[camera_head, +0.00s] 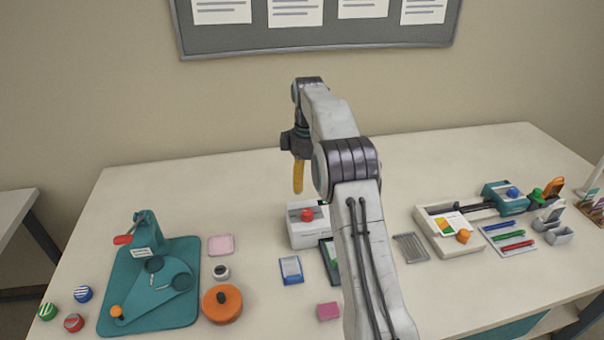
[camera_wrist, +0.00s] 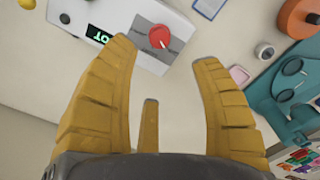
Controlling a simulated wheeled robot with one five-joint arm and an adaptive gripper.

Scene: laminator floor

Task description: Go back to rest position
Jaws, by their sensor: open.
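My gripper (camera_wrist: 165,85) is open and empty in the wrist view, its yellow fingers spread apart. In the head view my gripper (camera_head: 298,178) hangs down from my raised arm, above the back part of the table. Below and in front of it stands a white box with a red knob (camera_head: 306,215). The white box also shows in the wrist view (camera_wrist: 128,22), with its red knob and a small green lit display, beyond the fingertips. The gripper appears apart from the box. My arm hides part of the table's middle and part of a dark tray.
A teal press (camera_head: 150,290) stands at the left, beside an orange round container (camera_head: 222,304). Several coloured caps lie at the far left. At the right are a white machine (camera_head: 447,232), pens on a tray (camera_head: 508,238) and a grey rack (camera_head: 411,247). The table's back edge is clear.

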